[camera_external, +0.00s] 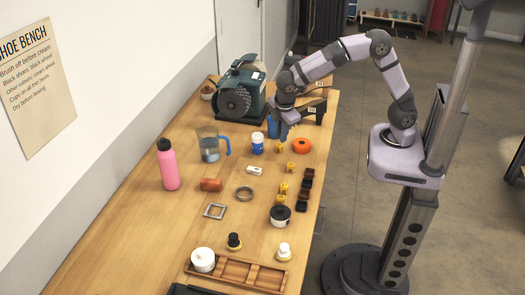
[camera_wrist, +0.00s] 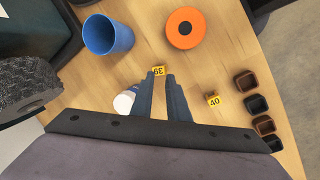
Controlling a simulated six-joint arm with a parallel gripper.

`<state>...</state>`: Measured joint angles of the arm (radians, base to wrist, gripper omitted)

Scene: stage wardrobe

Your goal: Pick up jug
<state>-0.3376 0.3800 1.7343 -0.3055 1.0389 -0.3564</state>
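The jug (camera_external: 209,146) is clear with a blue handle on its right side. It stands upright on the wooden bench, left of a blue-and-white jar (camera_external: 257,143). My gripper (camera_external: 284,128) is over the far part of the bench, to the right of the jug and apart from it. In the wrist view my gripper (camera_wrist: 161,75) points down with a narrow gap between its fingers and nothing between them; a yellow number tag (camera_wrist: 158,70) shows beyond the tips. I do not make out the jug in the wrist view.
A blue cup (camera_wrist: 107,35) and an orange ring (camera_wrist: 185,27) stand near my gripper. A dark green machine (camera_external: 241,92) is behind the jug. A pink bottle (camera_external: 167,164) and a brown block (camera_external: 210,185) are near it. Small dark cups (camera_external: 304,190) line the right edge.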

